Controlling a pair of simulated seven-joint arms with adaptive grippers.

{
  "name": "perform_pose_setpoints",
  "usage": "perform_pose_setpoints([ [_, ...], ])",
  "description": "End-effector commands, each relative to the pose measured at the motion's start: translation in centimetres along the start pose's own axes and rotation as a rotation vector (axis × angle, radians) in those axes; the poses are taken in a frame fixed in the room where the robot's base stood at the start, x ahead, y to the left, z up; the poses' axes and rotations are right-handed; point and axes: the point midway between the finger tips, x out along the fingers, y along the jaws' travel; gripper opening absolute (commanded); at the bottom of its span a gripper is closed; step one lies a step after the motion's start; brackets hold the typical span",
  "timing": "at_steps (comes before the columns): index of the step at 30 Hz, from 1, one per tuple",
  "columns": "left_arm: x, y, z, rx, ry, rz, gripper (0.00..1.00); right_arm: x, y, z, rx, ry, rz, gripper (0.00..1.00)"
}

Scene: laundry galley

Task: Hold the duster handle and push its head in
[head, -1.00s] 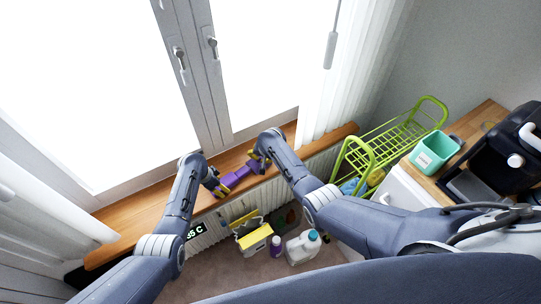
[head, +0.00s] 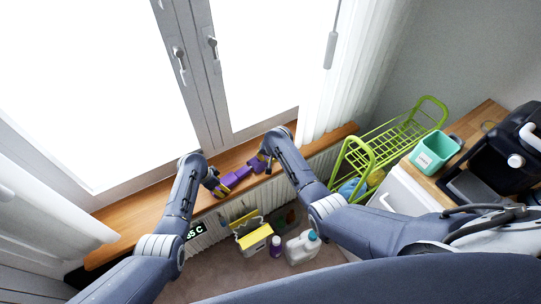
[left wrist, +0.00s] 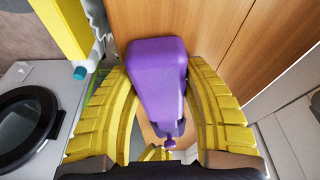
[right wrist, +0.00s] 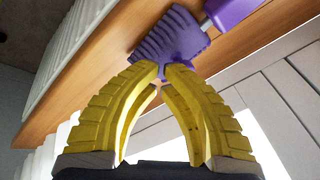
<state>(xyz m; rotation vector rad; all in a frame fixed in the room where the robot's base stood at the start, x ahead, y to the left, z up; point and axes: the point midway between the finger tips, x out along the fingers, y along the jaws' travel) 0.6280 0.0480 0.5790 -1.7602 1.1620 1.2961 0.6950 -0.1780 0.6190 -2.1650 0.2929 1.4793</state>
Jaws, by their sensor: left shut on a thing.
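The purple duster handle (head: 235,178) is in my left gripper (head: 216,186) above the wooden sill. The left wrist view shows the handle (left wrist: 157,75) between the yellow fingers, which are shut on it. The purple duster head (head: 259,164) is to the right of the handle, with a small gap between them. In the right wrist view the ribbed duster head (right wrist: 172,40) is at the nearly meeting fingertips of my right gripper (right wrist: 165,70), which looks shut on its narrow part. The handle's end (right wrist: 230,12) shows beyond it. The joining end is not clear.
The wooden windowsill (head: 125,218) runs under both grippers, with the window behind. Below are a yellow box (head: 255,239) and a white jug (head: 303,248). A green rack (head: 385,140) and a teal bin (head: 434,152) stand at right.

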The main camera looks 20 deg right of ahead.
Motion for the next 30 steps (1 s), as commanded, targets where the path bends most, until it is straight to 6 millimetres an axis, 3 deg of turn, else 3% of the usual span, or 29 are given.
perform_pose_setpoints([
  [21,0.2,0.2,0.3,0.001,-0.006,0.004,0.00,-4.7,0.2,0.7,0.001,0.004,-0.013,0.00],
  [30,0.2,0.3,0.3,0.001,-0.006,0.005,0.00,-5.3,0.3,0.8,0.001,0.004,-0.012,0.00],
])
